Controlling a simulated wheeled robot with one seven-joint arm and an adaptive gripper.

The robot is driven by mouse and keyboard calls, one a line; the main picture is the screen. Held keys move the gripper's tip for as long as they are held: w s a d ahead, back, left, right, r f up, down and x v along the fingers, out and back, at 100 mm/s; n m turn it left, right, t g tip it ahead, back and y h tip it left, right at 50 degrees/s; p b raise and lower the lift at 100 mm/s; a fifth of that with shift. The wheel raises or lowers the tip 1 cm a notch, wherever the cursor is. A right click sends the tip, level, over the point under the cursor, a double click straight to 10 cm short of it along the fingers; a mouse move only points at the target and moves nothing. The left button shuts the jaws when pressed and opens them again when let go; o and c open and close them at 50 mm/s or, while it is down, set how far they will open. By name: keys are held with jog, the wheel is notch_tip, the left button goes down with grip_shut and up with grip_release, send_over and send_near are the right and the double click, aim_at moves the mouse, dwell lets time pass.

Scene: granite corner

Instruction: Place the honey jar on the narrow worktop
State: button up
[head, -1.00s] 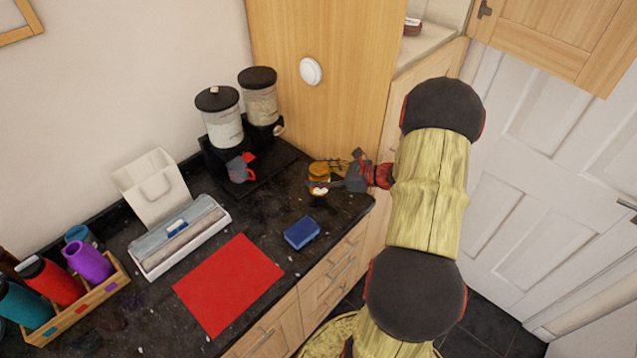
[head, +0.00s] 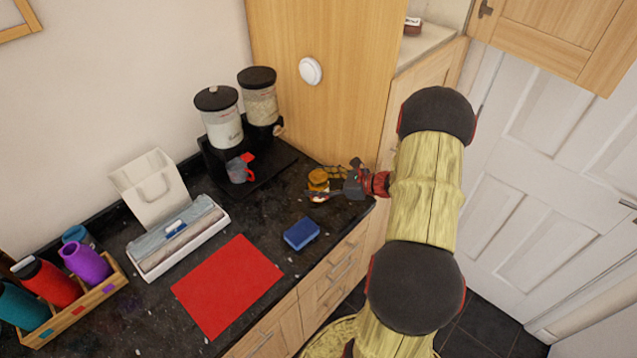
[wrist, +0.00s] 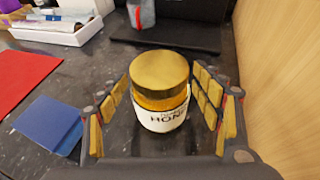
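The honey jar (wrist: 160,90) has a gold lid and a white label and stands upright on the black granite worktop (head: 270,215). In the head view the jar (head: 318,180) is near the worktop's right end, by the wooden cabinet side. My gripper (wrist: 162,112) is open, with its padded fingers on either side of the jar. A gap shows between each finger and the jar. In the head view my gripper (head: 330,183) reaches in from the right and hides part of the jar.
A blue sponge-like block (head: 301,233) and a red mat (head: 228,286) lie in front. Two dispensers (head: 219,118) and a grey mug (head: 238,170) stand behind left. A tall wooden cabinet (head: 325,110) rises close behind the jar. A pale recessed surface (head: 425,48) shows upper right, holding a small dark item.

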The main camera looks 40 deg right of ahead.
jog(key=shift+o, duration=0.3)
jog(key=shift+r, duration=0.25)
jog(key=p+v, duration=0.2)
jog(key=v, duration=1)
jog(key=w+a+r+n+g+y, duration=0.1)
jog(key=a+r+n+g, duration=0.5)
jog(key=a, duration=0.5)
jog(key=w+a+r+n+g+y, duration=0.1)
jog(key=a+r+n+g, duration=0.1)
jog(key=a+r+n, duration=0.55)
jog(key=s+a+r+n+h, duration=0.3)
jog(key=s+a+n, duration=0.3)
jog(key=a+n, duration=0.2)
jog(key=s+a+r+n+t+h, duration=0.1)
jog(key=s+a+r+n+h, duration=0.3)
jog(key=s+a+n, duration=0.3)
jog(key=a+r+n, duration=0.1)
jog(key=a+n, duration=0.1)
jog(key=n, duration=0.1)
